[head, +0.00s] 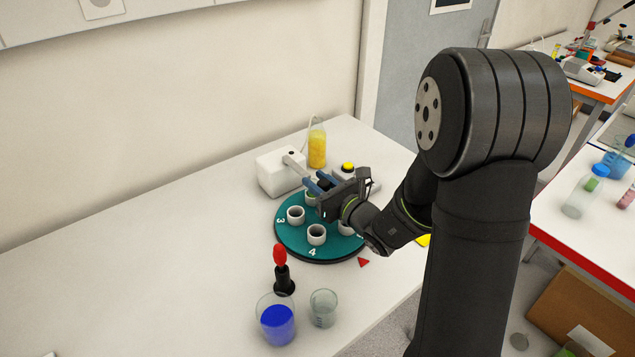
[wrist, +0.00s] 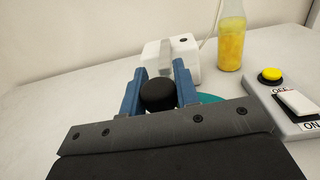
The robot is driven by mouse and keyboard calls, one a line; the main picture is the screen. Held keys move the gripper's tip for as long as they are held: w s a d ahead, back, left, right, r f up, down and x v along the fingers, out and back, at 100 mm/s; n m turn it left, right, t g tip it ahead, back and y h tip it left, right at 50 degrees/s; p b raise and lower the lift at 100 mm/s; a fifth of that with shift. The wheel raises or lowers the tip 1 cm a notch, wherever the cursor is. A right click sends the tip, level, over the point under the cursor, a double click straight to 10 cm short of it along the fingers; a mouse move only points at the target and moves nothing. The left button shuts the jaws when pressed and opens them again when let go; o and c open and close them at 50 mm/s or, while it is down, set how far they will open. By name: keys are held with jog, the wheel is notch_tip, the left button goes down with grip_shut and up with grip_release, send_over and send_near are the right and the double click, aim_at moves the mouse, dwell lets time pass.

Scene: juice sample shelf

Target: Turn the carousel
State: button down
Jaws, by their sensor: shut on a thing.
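The carousel (head: 290,240) is a round teal disc on the white table, with several white cup holders on it and the numbers 3 and 4 readable on its front left part. A sliver of it shows in the wrist view (wrist: 209,98). My gripper (head: 319,184) is above the disc's back part, its blue fingers shut on a round black knob (wrist: 158,95). My gripper hides part of the disc and some holders.
A white dispenser box (head: 280,172) and a bottle of yellow juice (head: 317,145) stand behind the disc. A switch box with a yellow button (wrist: 271,75) is at right. A red triangle (head: 363,262) lies beside the disc. A blue-filled beaker (head: 277,325), empty beaker (head: 323,307) and red-topped tool (head: 280,257) stand in front.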

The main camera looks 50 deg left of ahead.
jog(key=shift+w+m+t, duration=0.15)
jog(key=shift+m+t, duration=0.95)
jog(key=shift+t, duration=0.7)
jog(key=shift+w+m+t, duration=0.1)
jog(key=shift+m+t, duration=0.4)
jog(key=shift+t, duration=0.2)
jog(key=c, duration=1.1)
grip_release()
jog(key=shift+d, duration=0.1)
jog(key=v, duration=1.7)
jog(key=shift+r, duration=0.35)
jog(key=shift+d, duration=0.1)
jog(key=shift+c, duration=0.4)
